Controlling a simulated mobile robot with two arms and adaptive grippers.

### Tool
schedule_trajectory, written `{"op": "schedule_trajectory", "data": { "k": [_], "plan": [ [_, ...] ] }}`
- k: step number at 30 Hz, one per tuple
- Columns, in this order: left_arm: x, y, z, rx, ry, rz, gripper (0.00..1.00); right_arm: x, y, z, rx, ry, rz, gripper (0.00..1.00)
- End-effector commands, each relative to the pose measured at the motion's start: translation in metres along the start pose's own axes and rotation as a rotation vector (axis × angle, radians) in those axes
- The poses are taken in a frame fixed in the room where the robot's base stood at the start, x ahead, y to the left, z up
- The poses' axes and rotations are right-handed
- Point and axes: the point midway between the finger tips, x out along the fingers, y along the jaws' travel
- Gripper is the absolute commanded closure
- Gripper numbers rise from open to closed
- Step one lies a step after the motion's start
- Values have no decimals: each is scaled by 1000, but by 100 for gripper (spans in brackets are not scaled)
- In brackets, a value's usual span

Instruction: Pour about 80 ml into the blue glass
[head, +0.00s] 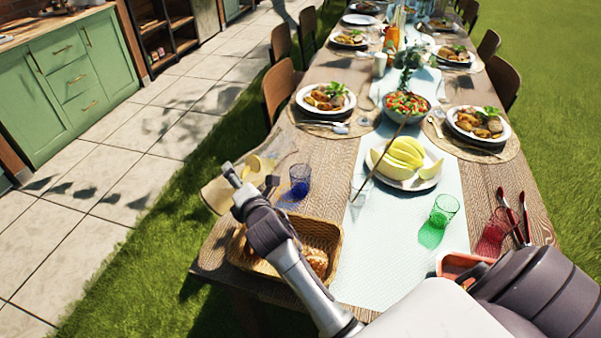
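The blue glass (300,179) stands upright near the table's left edge, with blue light cast beside it. Whether it holds liquid is too small to tell. A see-through pitcher (214,192) with yellowish contents and lemon slices is just left of the glass, tilted and partly hidden by my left gripper. My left gripper (250,181) has its fingers apart around the pitcher and appears to hold it, although the contact is hard to see.
A bread basket (323,233) lies under my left arm. A plate of melon (426,180), a clear glass with a stick (359,187), a green glass (443,210) and a red glass (492,236) stand to the right. Plates and a salad bowl (407,112) are farther back.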

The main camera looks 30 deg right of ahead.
Motion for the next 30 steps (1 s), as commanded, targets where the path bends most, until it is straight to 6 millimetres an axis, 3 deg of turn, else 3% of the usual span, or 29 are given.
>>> {"op": "schedule_trajectory", "data": {
  "k": [30],
  "plan": [
    [16, 0, 1, 0, 2, 0, 65, 0, 0, -4, 144, 26, 10, 86]
  ]
}}
